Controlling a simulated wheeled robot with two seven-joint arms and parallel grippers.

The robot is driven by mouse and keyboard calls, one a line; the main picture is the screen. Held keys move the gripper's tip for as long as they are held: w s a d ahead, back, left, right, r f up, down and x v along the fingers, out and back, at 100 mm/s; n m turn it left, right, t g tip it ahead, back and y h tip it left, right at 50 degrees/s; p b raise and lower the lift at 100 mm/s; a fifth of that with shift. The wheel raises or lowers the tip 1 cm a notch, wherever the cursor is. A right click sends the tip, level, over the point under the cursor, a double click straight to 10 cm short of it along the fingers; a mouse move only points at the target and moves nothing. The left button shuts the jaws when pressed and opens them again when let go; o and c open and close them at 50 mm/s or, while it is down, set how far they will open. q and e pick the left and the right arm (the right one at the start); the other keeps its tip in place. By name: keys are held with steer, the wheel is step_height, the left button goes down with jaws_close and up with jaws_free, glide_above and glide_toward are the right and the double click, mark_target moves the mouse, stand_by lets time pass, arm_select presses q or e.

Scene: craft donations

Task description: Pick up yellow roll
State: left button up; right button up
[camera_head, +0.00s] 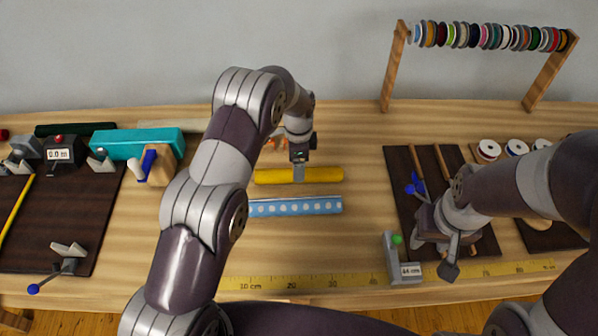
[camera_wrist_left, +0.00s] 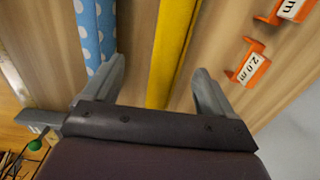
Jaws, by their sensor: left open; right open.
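The yellow roll (camera_head: 325,175) lies on the wooden bench, running left to right. A blue roll with white dots (camera_head: 300,206) lies parallel on its near side. My left gripper (camera_head: 299,172) is over the middle of the yellow roll and hides part of it. In the left wrist view, the yellow roll (camera_wrist_left: 173,50) runs between the open fingers of my left gripper (camera_wrist_left: 160,88), with gaps on both sides. The dotted roll (camera_wrist_left: 95,35) lies by the left finger. My right gripper (camera_head: 448,262) is open, over the dark mat at right.
Orange holders with number labels (camera_wrist_left: 250,65) stand beyond the yellow roll. A ruler strip (camera_head: 330,281) runs along the front edge, with a grey stop block (camera_head: 403,268) on it. A teal box (camera_head: 125,142) and dark board (camera_head: 60,225) are at left. A spool rack (camera_head: 395,65) stands at back right.

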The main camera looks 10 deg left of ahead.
mark_target(326, 174)
arm_select(q)
steer(key=f, duration=0.1)
steer(key=w+f, duration=0.1)
steer(key=a+f+p, duration=0.1)
steer(key=shift+w+f, duration=0.25)
steer(key=shift+w, duration=0.1)
steer(key=shift+d+f+p, duration=0.1)
steer(key=shift+f+p, duration=0.35)
steer(key=shift+f, duration=0.45)
steer(key=shift+s+d+f, duration=0.15)
steer(key=shift+f, duration=0.25)
steer(key=shift+s+d+f, duration=0.1)
steer(key=shift+d+f, duration=0.05)
steer(key=shift+f, duration=0.2)
steer(key=shift+s, duration=0.15)
steer(key=shift+f, duration=0.1)
steer(key=shift+w+a+f, duration=0.1)
steer(key=shift+w+f, duration=0.05)
steer(key=shift+w, duration=0.1)
steer(key=shift+c, duration=1.2)
steer(key=shift+w, duration=0.1)
steer(key=c, duration=1)
steer(key=shift+o, duration=0.2)
arm_select(e)
steer(key=shift+w+a+r, duration=0.15)
steer(key=shift+w+r, duration=0.7)
steer(key=shift+w, duration=0.15)
